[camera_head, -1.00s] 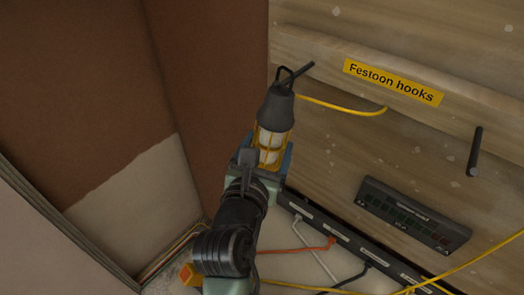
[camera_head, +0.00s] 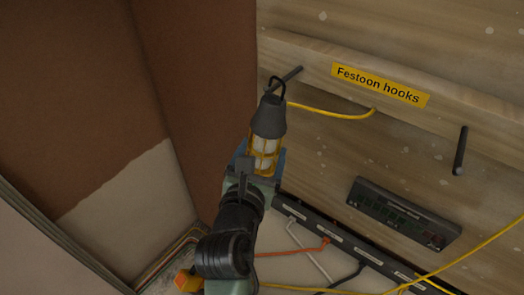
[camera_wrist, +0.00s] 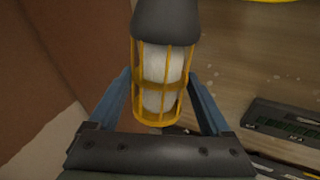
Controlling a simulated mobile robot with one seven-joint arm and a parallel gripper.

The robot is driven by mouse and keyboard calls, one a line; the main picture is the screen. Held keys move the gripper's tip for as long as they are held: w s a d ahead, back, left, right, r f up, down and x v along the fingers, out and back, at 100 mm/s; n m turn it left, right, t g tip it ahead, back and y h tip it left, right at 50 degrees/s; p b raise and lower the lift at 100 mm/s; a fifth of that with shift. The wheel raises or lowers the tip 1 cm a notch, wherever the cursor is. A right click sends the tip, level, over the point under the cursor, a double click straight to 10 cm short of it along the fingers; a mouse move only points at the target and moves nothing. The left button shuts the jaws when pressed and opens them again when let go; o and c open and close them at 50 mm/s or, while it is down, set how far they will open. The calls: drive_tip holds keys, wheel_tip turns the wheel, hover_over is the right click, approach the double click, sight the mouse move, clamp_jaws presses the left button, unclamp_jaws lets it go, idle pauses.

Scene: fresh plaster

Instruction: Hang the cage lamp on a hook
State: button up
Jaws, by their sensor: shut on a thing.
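The cage lamp (camera_head: 267,135) has a dark cap, a yellow cage with a white bulb inside, and a dark wire loop (camera_head: 276,84) on top. It stands upright in my gripper (camera_head: 256,162), which is shut on its cage. The lamp fills the middle of the wrist view (camera_wrist: 163,75), between my blue fingers. The left hook (camera_head: 290,75) is a dark peg on the wooden rail, just right of the loop in the head view. I cannot tell whether the loop touches or encircles it. The right hook (camera_head: 460,151) is bare.
A yellow label "Festoon hooks" (camera_head: 380,85) is on the wooden rail. A yellow cable (camera_head: 335,113) runs from the lamp. A dark panel (camera_head: 404,213) and a long dark strip with cables (camera_head: 340,243) are below. A brown wall (camera_head: 190,90) stands close on the left.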

drive_tip(key=o, duration=1.5)
